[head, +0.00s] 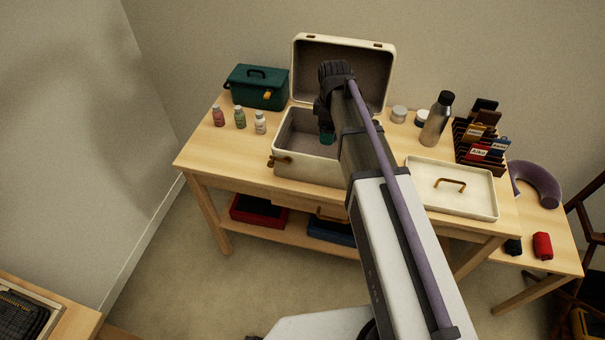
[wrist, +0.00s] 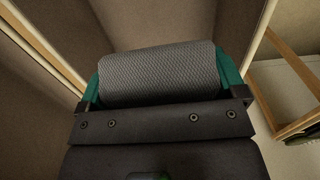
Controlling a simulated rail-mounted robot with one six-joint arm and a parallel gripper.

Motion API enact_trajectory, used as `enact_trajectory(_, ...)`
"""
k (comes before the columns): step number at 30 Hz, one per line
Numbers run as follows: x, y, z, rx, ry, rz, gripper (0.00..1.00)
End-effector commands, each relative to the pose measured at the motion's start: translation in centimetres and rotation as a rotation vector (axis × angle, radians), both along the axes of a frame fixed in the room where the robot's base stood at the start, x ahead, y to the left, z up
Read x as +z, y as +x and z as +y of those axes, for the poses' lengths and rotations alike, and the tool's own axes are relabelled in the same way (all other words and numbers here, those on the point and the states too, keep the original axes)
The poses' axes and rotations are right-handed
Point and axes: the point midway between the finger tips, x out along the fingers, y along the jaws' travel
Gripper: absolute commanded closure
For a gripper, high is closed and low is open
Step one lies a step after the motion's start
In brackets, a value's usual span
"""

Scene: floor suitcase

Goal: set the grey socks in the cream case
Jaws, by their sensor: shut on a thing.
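The cream case (head: 300,166) stands open on the wooden table, its lid raised at the back and its brown-lined inside partly hidden by my arm. My gripper (head: 327,138) is over the case opening, its teal fingertips low by the inside. In the wrist view my gripper (wrist: 160,84) is shut on the grey socks (wrist: 155,72), a textured grey roll between the two teal fingers. Brown lining and pale rim edges show around the roll there. The socks are hidden in the head view. I cannot tell whether they touch the case floor.
A green case (head: 258,92) and several small bottles (head: 240,118) stand left of the cream case. Right of it are jars, a steel bottle (head: 437,120), a dark rack (head: 478,150) and a cream tray (head: 470,203). A purple neck pillow (head: 540,183) and red roll (head: 542,246) lie far right.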

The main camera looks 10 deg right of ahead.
Motion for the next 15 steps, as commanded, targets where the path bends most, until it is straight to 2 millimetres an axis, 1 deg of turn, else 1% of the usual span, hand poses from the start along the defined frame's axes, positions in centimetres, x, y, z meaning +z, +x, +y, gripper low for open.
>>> enact_trajectory(1,-1.9,0.6,0.0,-0.001,0.000,0.000,0.33)
enact_trajectory(6,-1.8,0.8,0.0,0.000,0.000,0.000,0.33)
enact_trajectory(8,-2.4,0.8,0.0,0.000,0.000,0.000,0.33)
enact_trajectory(11,-4.8,0.7,0.0,0.000,0.000,0.000,0.33)
enact_trajectory(12,-5.9,0.7,0.0,0.000,0.000,0.000,0.33)
enact_trajectory(15,-8.1,0.7,0.0,0.000,0.000,0.000,0.33)
